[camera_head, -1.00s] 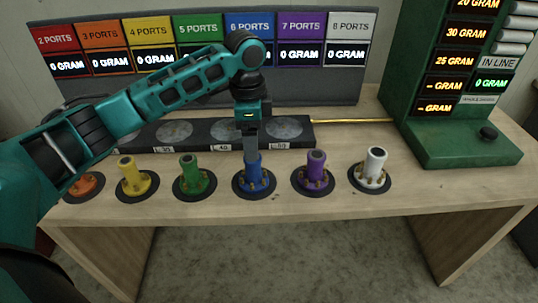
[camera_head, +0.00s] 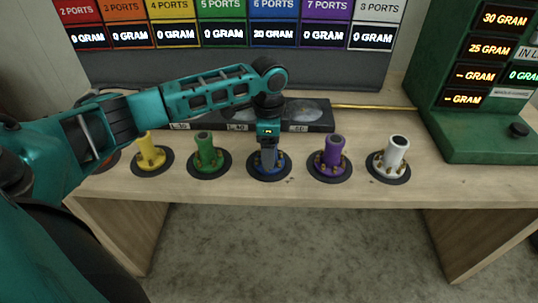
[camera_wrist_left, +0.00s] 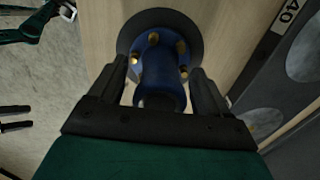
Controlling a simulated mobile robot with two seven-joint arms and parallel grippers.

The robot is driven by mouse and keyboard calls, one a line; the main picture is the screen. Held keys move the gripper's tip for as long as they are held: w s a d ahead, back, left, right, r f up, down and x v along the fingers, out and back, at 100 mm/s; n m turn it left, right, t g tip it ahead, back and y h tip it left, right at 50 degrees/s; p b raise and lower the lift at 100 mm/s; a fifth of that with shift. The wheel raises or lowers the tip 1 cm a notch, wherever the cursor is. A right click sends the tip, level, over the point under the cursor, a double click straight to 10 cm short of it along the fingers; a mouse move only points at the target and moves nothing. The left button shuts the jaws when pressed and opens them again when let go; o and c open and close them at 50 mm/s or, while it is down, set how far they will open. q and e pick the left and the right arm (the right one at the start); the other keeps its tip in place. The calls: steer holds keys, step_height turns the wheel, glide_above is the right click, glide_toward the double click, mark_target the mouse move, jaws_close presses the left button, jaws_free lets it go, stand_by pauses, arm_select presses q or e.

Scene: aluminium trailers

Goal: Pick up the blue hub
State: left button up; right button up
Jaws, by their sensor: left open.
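The blue hub (camera_head: 282,164) stands upright on its dark round base on the table, in the middle of the row of hubs. Most of it is hidden behind my left gripper (camera_head: 268,163) in the head view. In the left wrist view the blue hub (camera_wrist_left: 160,62) shows its round flange with brass studs and its tube pointing toward the camera. My left gripper (camera_wrist_left: 168,85) is open, with one finger on each side of the tube. Whether the fingers touch it I cannot tell.
Green (camera_head: 208,152) and purple (camera_head: 333,155) hubs flank the blue one. Yellow (camera_head: 150,153) and white (camera_head: 392,155) hubs stand farther out. Behind is a dark tray (camera_head: 318,117) with round pads. A green display box (camera_head: 485,135) stands at right. The "6 PORTS" display (camera_head: 273,34) reads 20 GRAM.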

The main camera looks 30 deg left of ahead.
arm_select(q)
steer(key=shift+f, duration=0.9)
jaws_close()
steer(key=shift+r, duration=0.15)
